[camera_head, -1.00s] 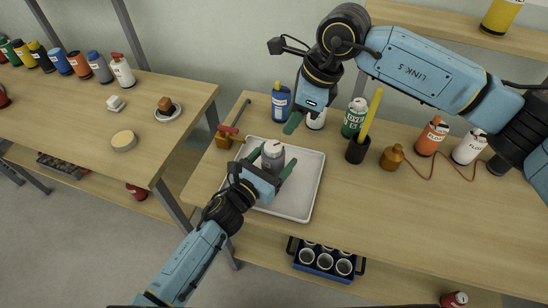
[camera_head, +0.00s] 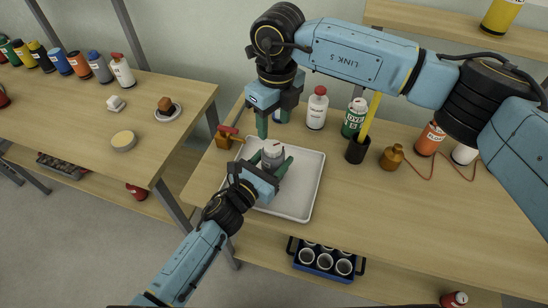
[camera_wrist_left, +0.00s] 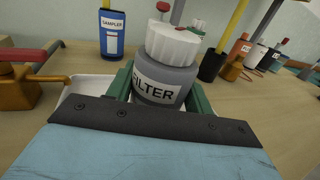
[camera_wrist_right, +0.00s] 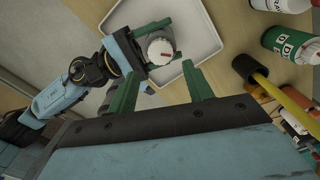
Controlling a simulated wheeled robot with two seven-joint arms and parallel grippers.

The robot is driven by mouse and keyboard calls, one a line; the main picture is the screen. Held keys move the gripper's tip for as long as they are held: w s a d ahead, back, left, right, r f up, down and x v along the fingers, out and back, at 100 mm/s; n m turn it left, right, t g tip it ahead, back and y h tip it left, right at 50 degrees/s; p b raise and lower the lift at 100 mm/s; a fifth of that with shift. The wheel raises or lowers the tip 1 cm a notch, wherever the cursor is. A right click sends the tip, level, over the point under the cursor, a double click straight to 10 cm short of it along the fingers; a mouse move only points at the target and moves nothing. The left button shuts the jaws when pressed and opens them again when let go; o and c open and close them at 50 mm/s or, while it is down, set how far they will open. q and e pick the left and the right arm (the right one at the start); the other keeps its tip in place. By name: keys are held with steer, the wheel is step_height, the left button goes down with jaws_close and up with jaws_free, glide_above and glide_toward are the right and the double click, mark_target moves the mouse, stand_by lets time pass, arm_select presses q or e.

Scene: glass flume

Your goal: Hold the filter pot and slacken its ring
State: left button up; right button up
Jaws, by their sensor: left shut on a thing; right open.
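The filter pot (camera_head: 273,155) is a grey jar with a white ribbed ring on top. It stands upright in the white tray (camera_head: 296,203). In the left wrist view its FILTER label (camera_wrist_left: 156,92) faces me and the white ring (camera_wrist_left: 173,44) is clear of the fingers. My left gripper (camera_head: 273,165) is shut on the pot's grey body from the front. My right gripper (camera_head: 268,125) is open and empty, above and just behind the pot, pointing down. In the right wrist view the ring (camera_wrist_right: 161,50) lies beyond the open fingers (camera_wrist_right: 160,90), apart from them, with a small red mark on top.
A brass valve piece with a red handle (camera_head: 226,137) stands left of the tray. Behind are a red-capped white bottle (camera_head: 317,108), a green can (camera_head: 354,118) and a black cup (camera_head: 356,151) with a yellow stick. The bench front right is clear.

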mark_target(273, 146)
steer(key=shift+a+f+m, duration=0.1)
steer(key=shift+f+m, duration=0.1)
steer(key=shift+m, duration=0.2)
steer(key=shift+f, duration=3.3)
steer(key=c, duration=0.6)
